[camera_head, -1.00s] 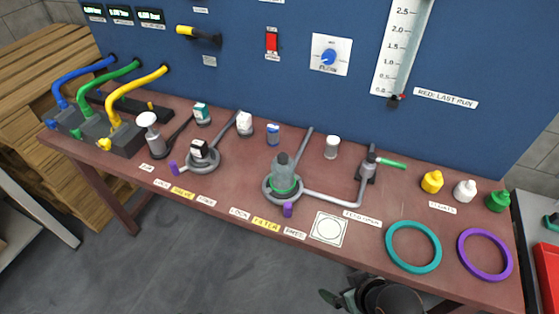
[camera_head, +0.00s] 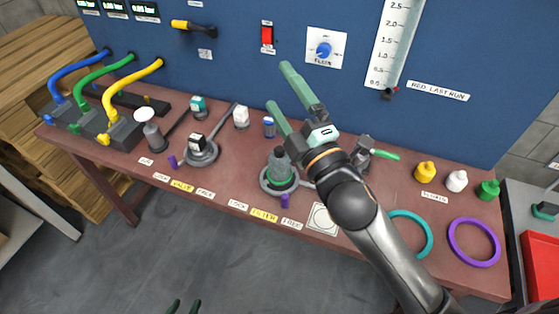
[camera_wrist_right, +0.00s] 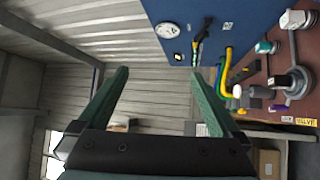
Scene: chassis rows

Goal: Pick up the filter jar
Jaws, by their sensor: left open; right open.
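The filter jar (camera_head: 280,170), a grey-topped jar with a green band, stands in a grey ring holder (camera_head: 266,186) behind the yellow FILTER label (camera_head: 264,216). My right gripper (camera_head: 278,86) is open and empty above and behind the jar, in front of the blue panel. Its forearm passes just to the right of the jar and hides part of the bench. The right wrist view shows its two green fingers (camera_wrist_right: 158,95) apart with nothing between them. My left gripper (camera_head: 183,306) is open at the bottom edge, low over the floor, with only its fingertips showing.
The blue panel (camera_head: 230,70) rises behind the bench (camera_head: 120,175). A purple tab (camera_head: 285,201) sits at the holder's front. A second ring holder (camera_head: 200,155) stands to the left. Teal (camera_head: 425,235) and purple (camera_head: 473,243) rings lie at the right.

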